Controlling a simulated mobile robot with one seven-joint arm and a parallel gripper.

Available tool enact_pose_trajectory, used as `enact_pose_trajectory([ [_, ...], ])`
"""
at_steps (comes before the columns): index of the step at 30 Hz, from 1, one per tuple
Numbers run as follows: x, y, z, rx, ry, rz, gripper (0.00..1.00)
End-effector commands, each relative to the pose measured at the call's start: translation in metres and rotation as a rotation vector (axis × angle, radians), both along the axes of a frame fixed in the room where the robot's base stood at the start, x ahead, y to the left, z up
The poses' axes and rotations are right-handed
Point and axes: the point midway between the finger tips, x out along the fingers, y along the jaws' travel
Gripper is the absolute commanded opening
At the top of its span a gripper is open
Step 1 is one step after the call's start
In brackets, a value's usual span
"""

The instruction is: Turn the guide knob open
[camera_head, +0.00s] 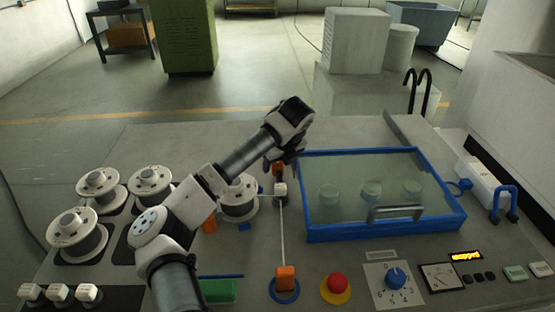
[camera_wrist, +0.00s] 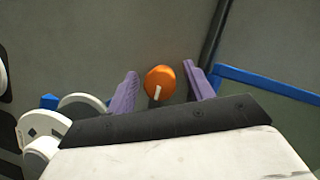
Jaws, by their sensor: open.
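A round orange knob (camera_wrist: 160,82) with a white pointer line shows in the wrist view. It lies between the two purple finger pads of my gripper (camera_wrist: 161,88). The pads stand apart on either side of it, with a visible gap on both sides. The white line points down and slightly left in that view. In the head view my gripper (camera_head: 284,156) reaches down behind a small white block, left of the blue-framed tank. The knob there is mostly hidden by my gripper.
A blue-framed tank with a clear lid (camera_head: 386,226) stands close to the right of my gripper. Several white spools (camera_head: 150,182) stand at the left. An orange block (camera_head: 285,278), a red button (camera_head: 337,283) and a blue dial (camera_head: 396,276) sit along the front.

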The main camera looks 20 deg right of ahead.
Motion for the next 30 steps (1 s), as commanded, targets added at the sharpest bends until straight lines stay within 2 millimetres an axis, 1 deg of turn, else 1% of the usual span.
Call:
enact_pose_trajectory([
  [7, 0.0005, 0.0001, -0.0009, 0.000, -0.001, 0.000, 0.52],
  [8, 0.0004, 0.0001, -0.0008, 0.000, -0.001, 0.000, 0.50],
  [19, 0.0003, 0.0001, -0.0004, 0.000, 0.000, 0.000, 0.01],
  [20, 0.0003, 0.0001, -0.0004, 0.000, 0.000, 0.000, 0.00],
  [26, 0.0013, 0.0009, -0.0006, 0.000, 0.000, -0.002, 0.00],
  [30, 0.0070, 0.0057, -0.0015, -0.001, -0.001, -0.015, 0.00],
])
